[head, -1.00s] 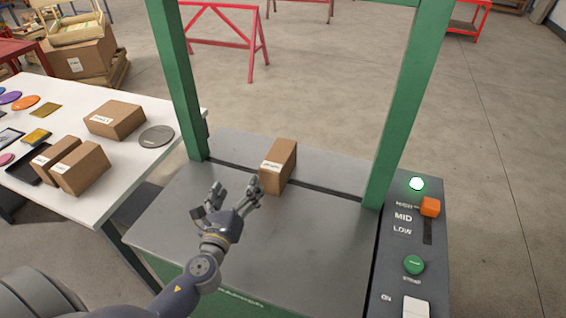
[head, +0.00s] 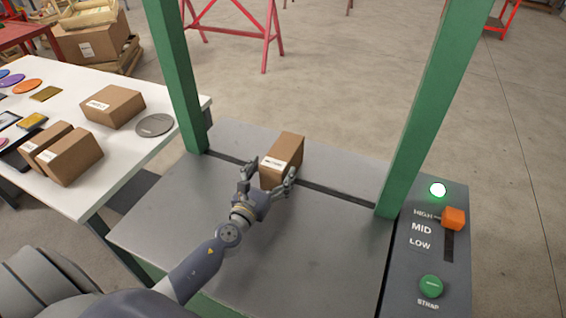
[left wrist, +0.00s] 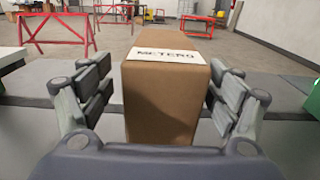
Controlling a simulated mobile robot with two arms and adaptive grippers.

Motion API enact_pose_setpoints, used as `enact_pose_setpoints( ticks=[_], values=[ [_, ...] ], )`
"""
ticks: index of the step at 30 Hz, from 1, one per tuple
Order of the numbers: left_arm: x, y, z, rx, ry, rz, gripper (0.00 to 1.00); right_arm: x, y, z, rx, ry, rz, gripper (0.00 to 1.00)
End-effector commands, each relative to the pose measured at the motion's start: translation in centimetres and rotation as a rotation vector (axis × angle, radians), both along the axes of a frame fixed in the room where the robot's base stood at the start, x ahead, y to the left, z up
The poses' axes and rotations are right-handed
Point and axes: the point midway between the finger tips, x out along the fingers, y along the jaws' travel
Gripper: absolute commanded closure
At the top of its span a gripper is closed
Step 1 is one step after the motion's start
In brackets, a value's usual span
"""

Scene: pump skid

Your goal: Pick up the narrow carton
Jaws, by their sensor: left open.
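The narrow carton (head: 284,155) is a brown box with a white label, standing on the grey machine table between the green posts. In the left wrist view the carton (left wrist: 165,95) fills the middle, its label reading "METERS". My left gripper (head: 268,180) is open at the carton's near end. In the left wrist view its fingers (left wrist: 165,105) stand on both sides of the carton, with a gap visible on each side. My right gripper is not in view.
Green posts (head: 176,75) and (head: 432,110) of the strapping machine flank the carton. A control panel (head: 432,240) with an orange knob and green button is at right. A white table (head: 110,175) at left holds several cartons and discs. The grey machine top (head: 300,240) is otherwise clear.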

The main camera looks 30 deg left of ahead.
Motion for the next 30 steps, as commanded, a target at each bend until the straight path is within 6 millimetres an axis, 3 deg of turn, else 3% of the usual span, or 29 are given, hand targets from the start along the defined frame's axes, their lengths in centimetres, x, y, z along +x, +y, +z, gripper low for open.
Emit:
enact_pose_setpoints(
  ticks=[3,7,12,20,27,30],
  values=[
    [1.5,-0.1,0.1,-0.002,-0.002,0.001,0.17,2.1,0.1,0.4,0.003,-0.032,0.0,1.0],
    [3.4,-0.2,0.0,-0.002,-0.001,0.0,0.17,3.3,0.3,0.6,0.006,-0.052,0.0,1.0],
    [4.8,-0.1,-0.1,-0.001,0.0,0.0,0.17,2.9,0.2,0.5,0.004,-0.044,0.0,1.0],
    [5.0,-0.1,-0.1,-0.001,0.0,0.0,0.17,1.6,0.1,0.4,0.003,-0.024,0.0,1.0],
    [5.0,-0.1,-0.1,-0.001,0.0,0.0,0.68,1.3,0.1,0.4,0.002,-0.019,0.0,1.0],
    [4.9,-0.1,-0.1,-0.001,0.0,0.0,0.68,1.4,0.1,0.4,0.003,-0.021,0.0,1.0]
  ],
)
